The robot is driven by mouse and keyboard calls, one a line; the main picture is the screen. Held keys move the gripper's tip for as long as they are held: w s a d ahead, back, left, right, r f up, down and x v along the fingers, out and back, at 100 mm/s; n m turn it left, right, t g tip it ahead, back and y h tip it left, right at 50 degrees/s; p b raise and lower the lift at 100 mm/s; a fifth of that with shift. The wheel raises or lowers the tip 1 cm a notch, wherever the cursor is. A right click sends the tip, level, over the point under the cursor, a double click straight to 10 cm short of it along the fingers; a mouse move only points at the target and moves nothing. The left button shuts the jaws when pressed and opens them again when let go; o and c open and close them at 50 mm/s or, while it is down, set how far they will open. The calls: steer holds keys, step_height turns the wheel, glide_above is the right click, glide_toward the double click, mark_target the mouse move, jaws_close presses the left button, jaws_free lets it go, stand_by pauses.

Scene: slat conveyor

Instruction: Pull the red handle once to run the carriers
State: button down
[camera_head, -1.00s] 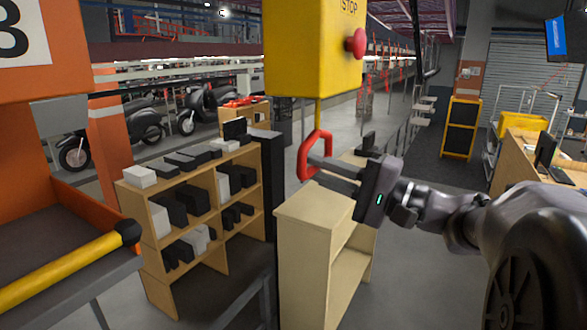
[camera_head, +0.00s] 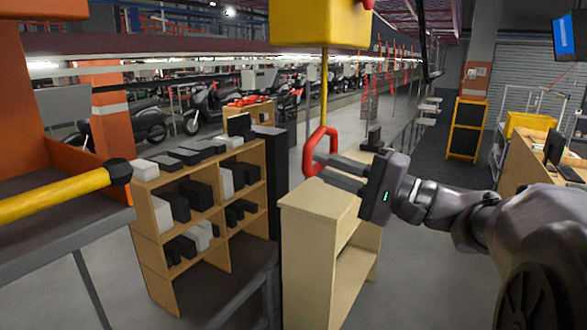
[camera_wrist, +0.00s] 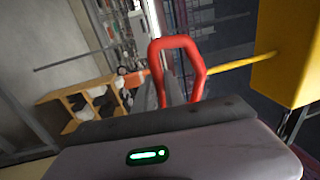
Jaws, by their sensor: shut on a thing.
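The red handle (camera_head: 308,155) is a rounded loop at the end of a yellow cord (camera_head: 324,90). The cord runs down from the underside of a yellow box (camera_head: 310,25), whose top is out of the picture. My gripper (camera_head: 320,165) reaches in from the right and is shut on the handle's lower part. In the wrist view the red handle (camera_wrist: 178,42) loops around the ends of my fingers, with the yellow cord (camera_wrist: 240,62) stretching right to the yellow box (camera_wrist: 288,55). The exact contact between the fingers and the handle is partly hidden.
A light wooden cabinet (camera_head: 310,245) stands just below my gripper. A shelf (camera_head: 160,270) with black and white boxes is left of it. An orange-framed station with a yellow bar (camera_head: 60,195) is at the near left. Open floor lies at the right.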

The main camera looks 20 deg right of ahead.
steer(key=shift+r+p, duration=2)
steer(key=shift+r, duration=1)
steer(key=c, duration=1.4)
jaws_free()
steer(key=shift+w+d+f, duration=0.1)
steer(key=shift+w+f, duration=0.05)
steer(key=shift+w, duration=0.05)
steer(key=shift+s, duration=0.15)
steer(key=b, duration=0.8)
glide_toward(326, 133)
steer(key=shift+w+a, duration=0.25)
steer(key=shift+w, duration=0.05)
